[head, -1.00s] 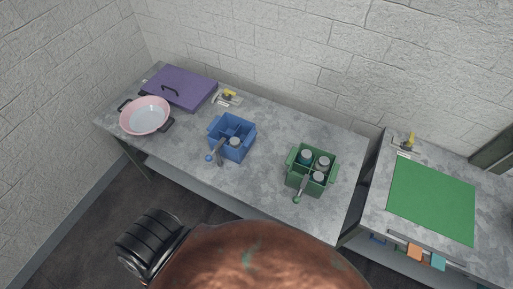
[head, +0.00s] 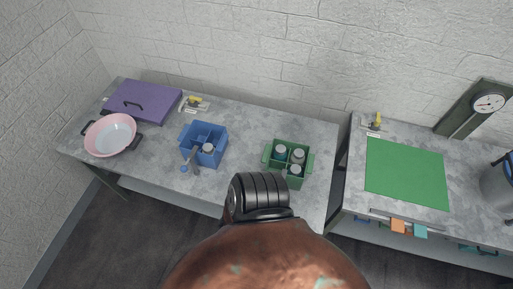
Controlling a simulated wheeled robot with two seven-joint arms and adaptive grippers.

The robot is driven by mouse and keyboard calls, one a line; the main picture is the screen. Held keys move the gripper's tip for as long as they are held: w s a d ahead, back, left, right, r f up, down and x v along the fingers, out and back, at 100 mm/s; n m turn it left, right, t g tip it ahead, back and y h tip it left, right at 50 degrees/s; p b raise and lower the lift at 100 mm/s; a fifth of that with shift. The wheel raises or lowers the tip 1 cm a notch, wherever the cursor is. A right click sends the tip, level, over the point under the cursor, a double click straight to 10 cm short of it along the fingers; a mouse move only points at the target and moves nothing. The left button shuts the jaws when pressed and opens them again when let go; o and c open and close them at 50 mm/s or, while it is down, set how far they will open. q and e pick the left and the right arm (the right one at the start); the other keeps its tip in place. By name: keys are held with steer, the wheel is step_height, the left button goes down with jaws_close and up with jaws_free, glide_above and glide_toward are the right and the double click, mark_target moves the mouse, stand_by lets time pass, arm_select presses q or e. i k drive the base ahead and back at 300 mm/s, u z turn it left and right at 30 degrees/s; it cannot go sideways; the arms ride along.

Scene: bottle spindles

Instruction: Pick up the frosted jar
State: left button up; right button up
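A blue divided crate (head: 191,154) stands on the grey table, with one grey-lidded jar (head: 208,148) in its right front compartment. A green divided crate (head: 273,166) stands to its right and holds jars or bottles, including a teal-dark one (head: 281,151), a grey-white one (head: 298,155) and another pale one (head: 295,170). I cannot tell at this size which of these is the frosted jar. Neither of my grippers shows in the head view. A black ribbed part and a copper-coloured part of my body cover the bottom middle, close to the green crate in the picture.
A pink-rimmed bowl (head: 111,134) and a purple board (head: 143,101) are at the table's left. A gap separates this table from the right one, which bears a green mat (head: 406,173), a scale with a dial (head: 487,103) and a metal pot (head: 498,187). Table between crates is clear.

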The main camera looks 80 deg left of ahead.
mark_target(207, 149)
steer(key=z, duration=0.65)
steer(key=k, duration=2.75)
steer(key=u, duration=0.65)
